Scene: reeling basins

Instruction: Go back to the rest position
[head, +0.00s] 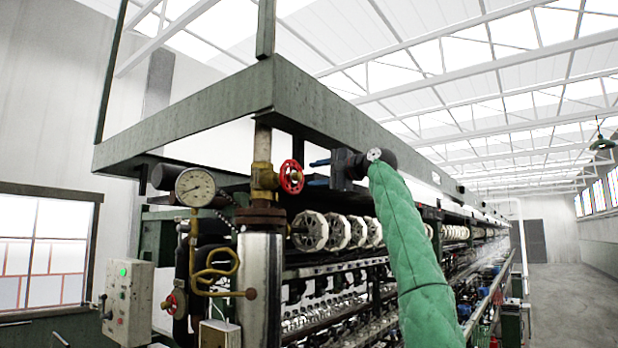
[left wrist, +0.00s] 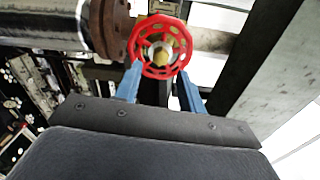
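A red valve handwheel (head: 291,177) sits on a brass valve (head: 264,180) on the pipe at the machine's near end. My left gripper (head: 318,172) is just to the right of the handwheel, its blue fingers pointing left towards it. In the left wrist view the handwheel (left wrist: 161,47) is straight ahead of the left gripper (left wrist: 159,80). The two blue fingers are spread apart with nothing seen held between them. They look close to the wheel's lower edge; I cannot tell whether they touch it. My right gripper is not in view.
A pressure gauge (head: 195,187), a shiny vertical pipe (head: 260,280) and a control box (head: 128,302) stand at the left. A grey overhead beam (head: 190,115) runs above the gripper. The reeling machine's white reels (head: 340,232) lie behind my arm. An open aisle (head: 570,310) is at the right.

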